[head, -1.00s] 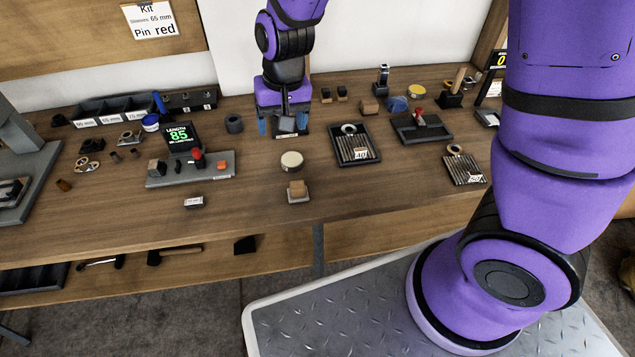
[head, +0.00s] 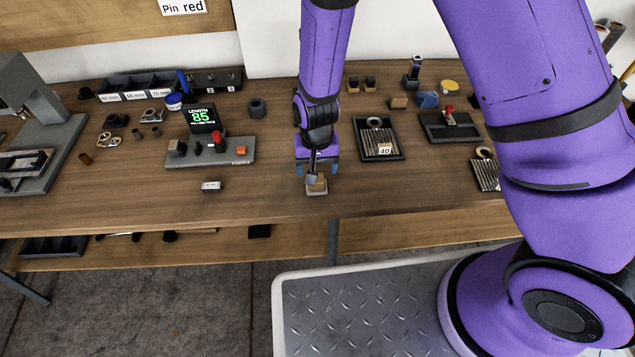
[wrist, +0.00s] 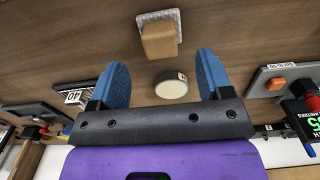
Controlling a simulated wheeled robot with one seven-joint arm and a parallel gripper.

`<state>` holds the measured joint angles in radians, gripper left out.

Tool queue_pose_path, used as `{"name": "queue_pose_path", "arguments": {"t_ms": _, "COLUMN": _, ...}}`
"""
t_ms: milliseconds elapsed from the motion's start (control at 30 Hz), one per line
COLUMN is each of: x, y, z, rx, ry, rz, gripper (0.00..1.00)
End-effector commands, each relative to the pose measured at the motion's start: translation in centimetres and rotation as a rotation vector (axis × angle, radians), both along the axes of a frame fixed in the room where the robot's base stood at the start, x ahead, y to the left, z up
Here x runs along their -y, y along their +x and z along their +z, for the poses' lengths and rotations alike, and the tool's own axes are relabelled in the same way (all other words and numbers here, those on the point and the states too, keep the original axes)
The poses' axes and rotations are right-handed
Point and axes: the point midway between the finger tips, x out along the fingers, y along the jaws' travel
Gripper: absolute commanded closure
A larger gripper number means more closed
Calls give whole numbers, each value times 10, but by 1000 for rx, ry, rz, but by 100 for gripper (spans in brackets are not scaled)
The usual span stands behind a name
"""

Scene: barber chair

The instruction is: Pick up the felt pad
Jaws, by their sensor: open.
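A pale grey, textured pad with a tan wooden block on top, which I take to be the felt pad, lies near the table's front edge in the head view (head: 317,191). It also shows at the top of the wrist view (wrist: 172,15). My gripper (head: 317,170) is just behind and above it in the head view, partly covering the block. In the wrist view my gripper's blue fingers (wrist: 160,72) are apart with nothing held between them. The pad lies beyond the fingertips, and I cannot tell the exact height gap.
A round cream tin (wrist: 171,87) sits close to the pad, hidden behind my gripper in the head view. A tray marked 40 (head: 380,140) stands to the right, a grey fixture with a display (head: 210,152) to the left. The wood in front and left is mostly clear.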

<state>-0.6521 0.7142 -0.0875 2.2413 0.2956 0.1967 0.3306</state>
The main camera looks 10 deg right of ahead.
Motion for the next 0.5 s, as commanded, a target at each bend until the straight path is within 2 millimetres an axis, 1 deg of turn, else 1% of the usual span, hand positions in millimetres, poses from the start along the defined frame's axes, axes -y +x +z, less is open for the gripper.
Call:
{"name": "queue_pose_path", "arguments": {"t_ms": 233, "x": 0, "y": 1, "z": -14, "rx": -1, "ry": 0, "rz": 0, "gripper": 28}}
{"name": "queue_pose_path", "arguments": {"t_ms": 500, "x": 1, "y": 4, "z": -48, "rx": -1, "ry": -1, "rz": 1, "gripper": 28}}
